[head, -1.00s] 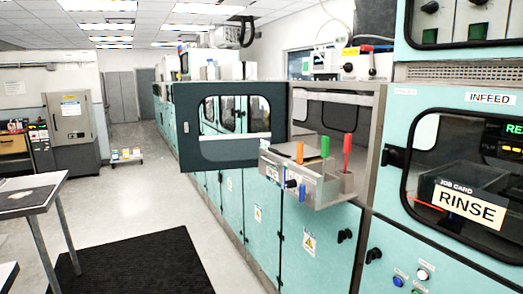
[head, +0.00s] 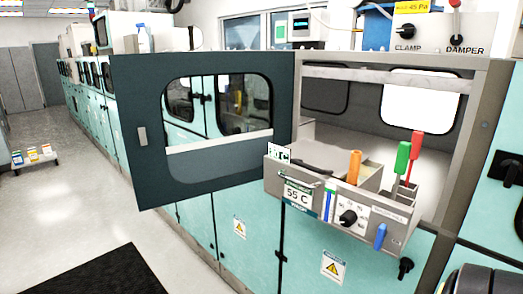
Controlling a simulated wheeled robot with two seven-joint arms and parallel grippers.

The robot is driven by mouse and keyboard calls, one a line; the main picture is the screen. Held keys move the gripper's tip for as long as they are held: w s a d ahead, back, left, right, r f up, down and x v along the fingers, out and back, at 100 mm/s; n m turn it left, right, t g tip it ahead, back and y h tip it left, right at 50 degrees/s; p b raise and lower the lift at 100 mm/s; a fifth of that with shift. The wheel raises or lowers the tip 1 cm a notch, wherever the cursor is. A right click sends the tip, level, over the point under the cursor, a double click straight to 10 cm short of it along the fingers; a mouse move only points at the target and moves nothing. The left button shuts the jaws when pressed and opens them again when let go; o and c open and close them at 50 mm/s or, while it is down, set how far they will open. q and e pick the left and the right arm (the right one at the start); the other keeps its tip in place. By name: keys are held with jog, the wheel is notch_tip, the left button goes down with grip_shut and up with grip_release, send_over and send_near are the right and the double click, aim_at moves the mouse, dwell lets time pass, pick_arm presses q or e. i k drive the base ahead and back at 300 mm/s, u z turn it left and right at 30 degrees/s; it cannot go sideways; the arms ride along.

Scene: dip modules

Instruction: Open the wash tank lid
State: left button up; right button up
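A grey tank unit (head: 385,235) sticks out of an open bay in the teal machine line. Its front carries a "55 C" sign (head: 297,195) and a black knob (head: 348,217). A dark bar-like handle (head: 312,165) lies on a flat grey top at the unit's left, perhaps the tank lid; I cannot tell for sure. Orange (head: 354,167), green (head: 402,158) and red (head: 416,146) handles stand upright at its right. A blue handle (head: 380,236) is on the front. Neither of my grippers is in view.
A dark windowed door (head: 150,175) stands swung open to the left of the bay. A pressure box with clamp and damper knobs (head: 432,35) sits above. A black mat (head: 115,275) lies on the floor at lower left.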

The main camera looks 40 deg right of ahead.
aim_at(324, 159)
jog(key=i, duration=1.6)
jog(key=z, duration=3)
